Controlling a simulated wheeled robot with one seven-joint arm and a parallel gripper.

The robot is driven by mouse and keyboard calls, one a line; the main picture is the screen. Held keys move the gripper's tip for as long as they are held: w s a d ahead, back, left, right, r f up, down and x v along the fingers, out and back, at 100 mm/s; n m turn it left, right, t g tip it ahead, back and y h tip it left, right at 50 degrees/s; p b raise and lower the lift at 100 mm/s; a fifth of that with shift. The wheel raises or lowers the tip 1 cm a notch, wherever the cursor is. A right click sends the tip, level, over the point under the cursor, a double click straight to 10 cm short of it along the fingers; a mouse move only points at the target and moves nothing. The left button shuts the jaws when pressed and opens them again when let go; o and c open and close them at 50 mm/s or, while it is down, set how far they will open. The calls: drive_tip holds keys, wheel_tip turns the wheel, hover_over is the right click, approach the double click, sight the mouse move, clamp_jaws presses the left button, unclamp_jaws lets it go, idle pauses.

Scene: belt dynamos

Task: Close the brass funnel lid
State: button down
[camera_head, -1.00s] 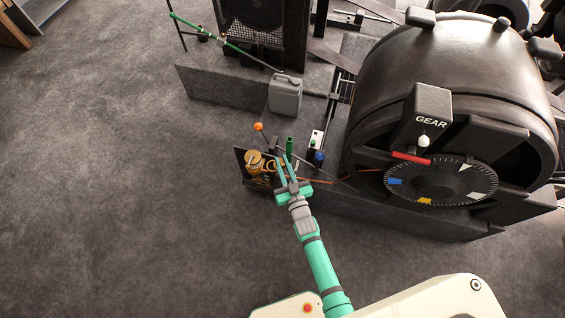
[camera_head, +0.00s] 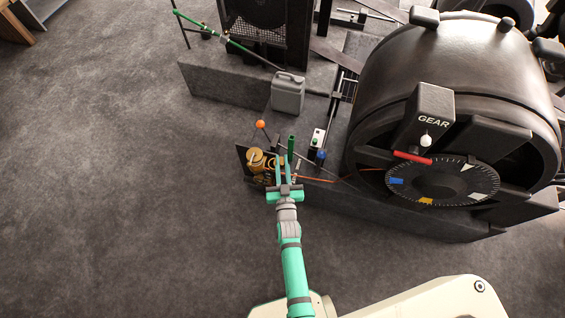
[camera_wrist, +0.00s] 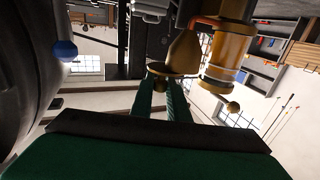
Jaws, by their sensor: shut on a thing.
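The brass funnel assembly (camera_head: 257,159) stands at the left end of the machine base in the head view. In the wrist view its brass cone (camera_wrist: 184,50) and a thick brass cylinder (camera_wrist: 228,60) rise beyond my fingers. A small round brass piece (camera_wrist: 158,68), which looks like the funnel lid, is at my fingertips. My gripper (camera_head: 282,158) is against the right side of the brass parts, its green fingers close together and shut on that piece. The fingers (camera_wrist: 164,92) hide its lower part, and I cannot tell the lid's exact angle.
A dark green upright handle (camera_head: 291,146), an orange-knobbed lever (camera_head: 260,124) and a small switch box (camera_head: 317,137) stand close by. The large black drum (camera_head: 440,90) fills the right. A grey canister (camera_head: 288,94) stands behind. The floor (camera_head: 110,190) at left is clear.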

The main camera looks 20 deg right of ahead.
sight(273, 167)
drive_tip(key=shift+s+a+f+m+g+h, duration=0.1)
drive_tip(key=shift+m+g+h, duration=0.05)
drive_tip(key=shift+m+h, duration=0.3)
drive_tip(key=shift+s+a+f+m+g+h, duration=0.15)
drive_tip(key=shift+m+h, duration=0.1)
drive_tip(key=shift+h, duration=0.3)
drive_tip(key=shift+w+a+m+g+h, duration=0.15)
drive_tip(key=shift+a+m+g+h, duration=0.2)
drive_tip(key=shift+m+g+h, duration=0.4)
drive_tip(key=shift+w+a+m+g+h, duration=0.1)
drive_tip(key=shift+a+m+g+h, duration=0.35)
drive_tip(key=shift+h, duration=0.6)
drive_tip(key=shift+w+a+m+g+h, duration=0.15)
drive_tip(key=shift+m+g+h, duration=0.2)
drive_tip(key=shift+m+h, duration=0.35)
drive_tip(key=shift+a+m+g+h, duration=0.1)
drive_tip(key=shift+m+g+h, duration=0.25)
drive_tip(key=shift+m+h, duration=0.3)
drive_tip(key=shift+w+a+m+g+h, duration=0.1)
drive_tip(key=shift+a+m+g+h, duration=0.3)
drive_tip(key=shift+g+h, duration=0.35)
drive_tip(key=shift+w+a+r+m+g+h, duration=0.1)
drive_tip(key=shift+w+m+g+h, duration=0.05)
drive_tip(key=shift+m+g+h, duration=0.3)
drive_tip(key=c, duration=1.7)
unclamp_jaws()
